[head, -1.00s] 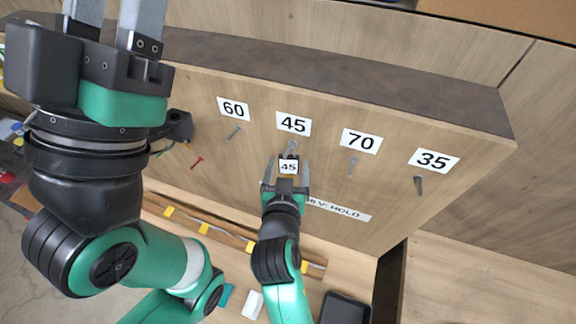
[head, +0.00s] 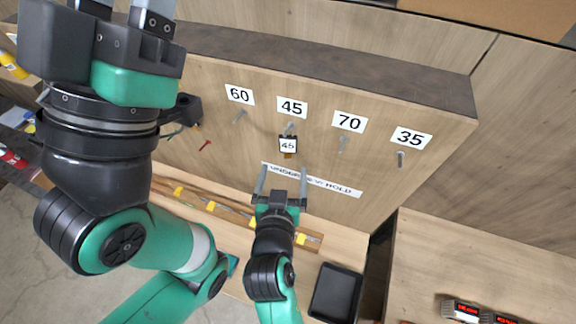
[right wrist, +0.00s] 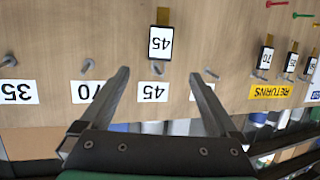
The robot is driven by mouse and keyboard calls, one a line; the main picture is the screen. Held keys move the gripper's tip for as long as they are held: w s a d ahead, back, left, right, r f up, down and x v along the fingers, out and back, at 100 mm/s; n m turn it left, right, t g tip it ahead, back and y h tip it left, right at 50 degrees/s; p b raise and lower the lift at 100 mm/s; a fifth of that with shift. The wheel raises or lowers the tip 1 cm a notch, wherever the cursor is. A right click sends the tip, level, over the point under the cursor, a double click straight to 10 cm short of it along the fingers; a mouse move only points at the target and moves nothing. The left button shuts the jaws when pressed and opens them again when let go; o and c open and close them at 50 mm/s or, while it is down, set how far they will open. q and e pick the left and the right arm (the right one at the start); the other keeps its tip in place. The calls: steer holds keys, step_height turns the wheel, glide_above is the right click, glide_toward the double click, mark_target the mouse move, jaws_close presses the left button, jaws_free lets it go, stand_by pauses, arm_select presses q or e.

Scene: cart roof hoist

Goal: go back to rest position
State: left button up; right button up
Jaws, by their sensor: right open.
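The black tag marked 45 (head: 288,146) hangs on the peg under the 45 label (head: 292,107) on the wooden board. In the right wrist view the tag (right wrist: 160,42) appears upside down, beyond my fingertips. My right gripper (head: 283,183) is open and empty, below the tag and apart from it. It also shows in the right wrist view (right wrist: 158,74) with its fingers wide apart. My left gripper (head: 122,12) is large at the top left of the head view; its fingertips are cut off by the frame.
Pegs under the 60 (head: 240,95), 70 (head: 349,122) and 35 (head: 411,138) labels look empty. A RETURNS label (right wrist: 275,91) has several tags near it in the right wrist view. A black tray (head: 338,292) lies below the board.

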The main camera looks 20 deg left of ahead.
steer(key=shift+s, duration=0.15)
steer(key=w+d+r+m+t+h, duration=0.1)
steer(key=w+d+r+m+h, duration=0.1)
steer(key=w+d+r, duration=0.4)
steer(key=w+d+r+m+t+h, duration=0.1)
steer(key=w+d+r+m+t, duration=0.2)
steer(key=d, duration=0.6)
steer(key=s+d+r+m+t+h, duration=0.1)
steer(key=d+r+t, duration=0.1)
steer(key=d+r, duration=0.6)
steer(key=s+d+r+m+t+h, duration=0.1)
steer(key=d+r+h, duration=0.1)
steer(key=d+r, duration=0.65)
steer(key=s+d+r+n+t+y, duration=0.1)
steer(key=s+r+n+t+y, duration=0.2)
steer(key=s+r, duration=1.3)
step_height(320, 180, up, 2)
steer(key=t, duration=0.3)
steer(key=shift+d+r+n+t, duration=0.15)
steer(key=shift+r+n+t, duration=0.15)
steer(key=shift+n, duration=0.1)
